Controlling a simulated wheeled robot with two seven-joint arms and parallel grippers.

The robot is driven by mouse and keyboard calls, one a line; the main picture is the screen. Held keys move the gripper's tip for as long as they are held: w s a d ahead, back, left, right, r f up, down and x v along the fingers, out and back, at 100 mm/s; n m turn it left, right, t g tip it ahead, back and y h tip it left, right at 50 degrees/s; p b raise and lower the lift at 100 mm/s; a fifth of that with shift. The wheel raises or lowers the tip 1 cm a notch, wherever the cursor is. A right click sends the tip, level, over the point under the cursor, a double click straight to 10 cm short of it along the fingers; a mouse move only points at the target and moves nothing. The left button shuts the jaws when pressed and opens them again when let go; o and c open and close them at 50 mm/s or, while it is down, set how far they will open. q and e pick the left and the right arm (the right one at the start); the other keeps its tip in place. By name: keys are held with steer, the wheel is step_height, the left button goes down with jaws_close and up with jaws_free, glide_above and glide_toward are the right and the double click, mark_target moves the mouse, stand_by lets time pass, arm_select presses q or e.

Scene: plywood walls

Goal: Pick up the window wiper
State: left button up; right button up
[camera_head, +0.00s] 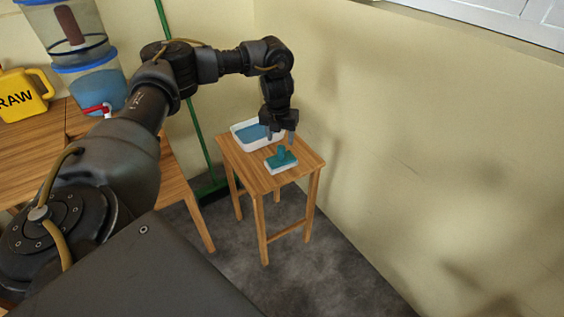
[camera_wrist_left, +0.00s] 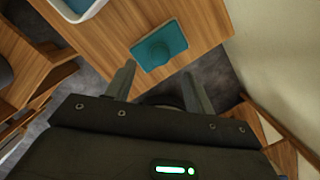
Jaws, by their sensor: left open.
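The window wiper (camera_head: 281,160) is a teal block with a knob handle and a pale underside. It lies flat on a small wooden stool table (camera_head: 262,182), near its front right part. It also shows in the left wrist view (camera_wrist_left: 160,46), just beyond the fingertips. My left gripper (camera_head: 281,139) points down above the table, close over the wiper. Its fingers are open and empty in the left wrist view (camera_wrist_left: 158,83), with the wiper ahead of them and not between them. My right gripper is not in view.
A white tub (camera_head: 239,137) with blue content stands at the back of the small table. A green broom (camera_head: 183,95) leans behind it. A wooden table (camera_head: 35,135) with a water dispenser (camera_head: 95,85) and a yellow jug (camera_head: 22,95) is at left. A wall (camera_head: 420,150) bounds the right.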

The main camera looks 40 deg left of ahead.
mark_target(281, 147)
arm_select(q)
steer(key=f, duration=0.4)
steer(key=w+f, duration=0.1)
steer(key=f, duration=0.1)
steer(key=shift+w+a+f+b, duration=0.1)
steer(key=shift+a+f+b, duration=0.05)
steer(key=shift+a+b, duration=0.15)
steer(key=shift+f, duration=0.35)
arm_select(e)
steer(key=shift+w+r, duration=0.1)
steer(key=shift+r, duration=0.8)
arm_select(q)
steer(key=c, duration=0.7)
jaws_close()
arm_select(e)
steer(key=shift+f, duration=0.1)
